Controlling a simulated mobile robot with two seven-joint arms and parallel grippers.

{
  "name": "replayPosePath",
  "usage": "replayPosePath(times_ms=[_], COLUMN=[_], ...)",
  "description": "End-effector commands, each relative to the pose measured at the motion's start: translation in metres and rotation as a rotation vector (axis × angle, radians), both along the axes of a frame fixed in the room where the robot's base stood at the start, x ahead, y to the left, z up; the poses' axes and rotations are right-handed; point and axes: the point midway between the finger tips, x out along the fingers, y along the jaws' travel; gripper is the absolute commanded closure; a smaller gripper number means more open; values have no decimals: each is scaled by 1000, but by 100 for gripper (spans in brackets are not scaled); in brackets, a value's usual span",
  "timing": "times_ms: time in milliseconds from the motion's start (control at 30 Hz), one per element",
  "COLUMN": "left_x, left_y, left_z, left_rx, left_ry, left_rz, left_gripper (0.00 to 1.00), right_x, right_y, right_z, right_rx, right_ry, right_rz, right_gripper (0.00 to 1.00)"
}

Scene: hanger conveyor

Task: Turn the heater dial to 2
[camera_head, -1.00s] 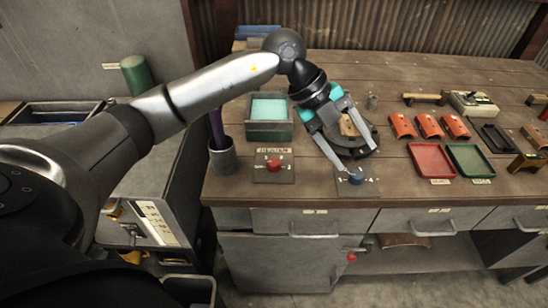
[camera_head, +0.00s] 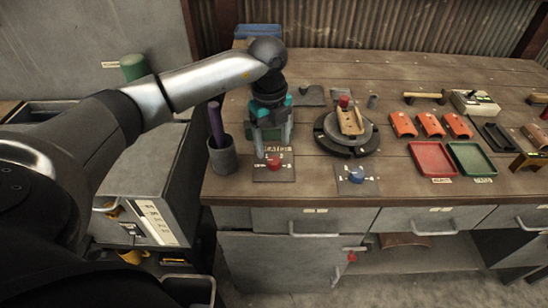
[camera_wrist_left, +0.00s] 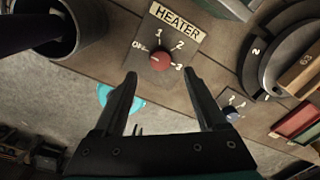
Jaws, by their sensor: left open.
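The red heater dial (camera_head: 274,161) sits on a small dark plate near the front edge of the bench. In the left wrist view, the red knob (camera_wrist_left: 160,57) is under a label reading HEATER, with marks 1, 2 and 3 around it. A pale mark on the knob seems to point left, away from the 2. My left gripper (camera_head: 272,150) is open and empty, pointing down by the dial. In the left wrist view, its fingertips (camera_wrist_left: 160,82) are on either side of the dial's line, apart from the knob. My right gripper is not in view.
A blue dial (camera_head: 357,175) is to the right on its own plate. A grey cup (camera_head: 222,158) with a purple rod stands close on the left. A round turntable (camera_head: 332,141) holds a wooden piece. Red and green trays (camera_head: 432,158) lie further right.

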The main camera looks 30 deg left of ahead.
Motion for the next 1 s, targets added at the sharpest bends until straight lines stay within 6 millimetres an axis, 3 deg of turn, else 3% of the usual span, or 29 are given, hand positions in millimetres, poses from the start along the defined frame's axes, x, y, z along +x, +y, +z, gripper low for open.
replayPosePath(times_ms=[100, 300, 700, 1000], left_x=[1, 2, 3, 3], left_y=[-1, -2, -2, -2], left_z=[-25, -49, -56, -56], left_rx=[-1, -2, -1, -1], left_ry=[2, 0, -1, -1], left_rz=[0, -1, -2, -1], left_gripper=[26, 26, 26, 60], right_x=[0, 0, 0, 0], right_y=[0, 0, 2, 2], right_z=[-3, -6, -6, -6], right_rx=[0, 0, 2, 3], right_ry=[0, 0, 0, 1], right_rz=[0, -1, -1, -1], right_gripper=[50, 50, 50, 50])
